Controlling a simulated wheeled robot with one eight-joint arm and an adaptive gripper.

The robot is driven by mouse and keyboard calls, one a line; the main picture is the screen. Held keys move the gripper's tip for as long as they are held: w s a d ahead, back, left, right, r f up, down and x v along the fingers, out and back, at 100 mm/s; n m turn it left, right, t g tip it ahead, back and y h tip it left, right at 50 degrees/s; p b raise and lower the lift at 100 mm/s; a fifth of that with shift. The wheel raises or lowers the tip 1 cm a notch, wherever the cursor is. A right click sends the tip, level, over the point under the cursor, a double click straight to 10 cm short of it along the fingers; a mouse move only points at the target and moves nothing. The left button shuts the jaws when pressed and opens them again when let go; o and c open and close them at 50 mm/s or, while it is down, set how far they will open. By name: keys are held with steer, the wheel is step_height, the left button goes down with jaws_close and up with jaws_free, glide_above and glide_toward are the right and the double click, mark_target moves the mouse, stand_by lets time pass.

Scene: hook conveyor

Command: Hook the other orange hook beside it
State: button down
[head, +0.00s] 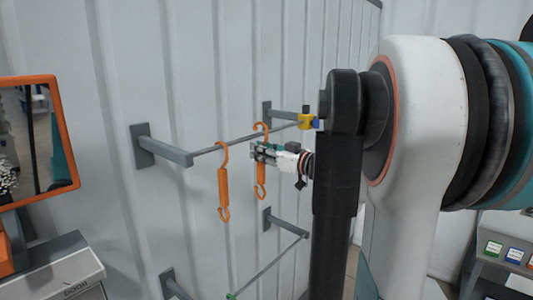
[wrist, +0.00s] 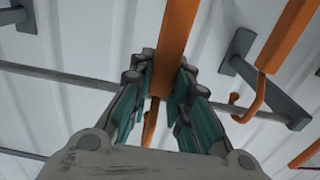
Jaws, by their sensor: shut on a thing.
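One orange hook (head: 223,188) hangs upright from the upper grey rail (head: 240,139), near its left bracket. It also shows at the right of the wrist view (wrist: 288,35). A second orange hook (head: 261,179) is upright just right of it, with its curved top at the rail's height. Whether that curve bears on the rail I cannot tell. My gripper (head: 257,152) comes from the right and is shut on this second hook's body. In the wrist view the held hook (wrist: 172,48) runs between the fingers (wrist: 163,80), which partly hide it.
Grey wall brackets (head: 160,146) carry the upper rail, and a yellow-and-blue piece (head: 306,121) sits at its right end. A lower rail (head: 275,262) runs beneath. An orange-framed panel (head: 68,190) stands at the left. The white ribbed wall (head: 120,60) is close behind.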

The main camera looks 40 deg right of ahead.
steer(key=shift+w+a+f+b, duration=0.15)
steer(key=shift+w+f+b, duration=1.3)
steer(key=shift+w+f, duration=0.3)
steer(key=shift+r, duration=0.1)
steer(key=c, duration=1.4)
jaws_free()
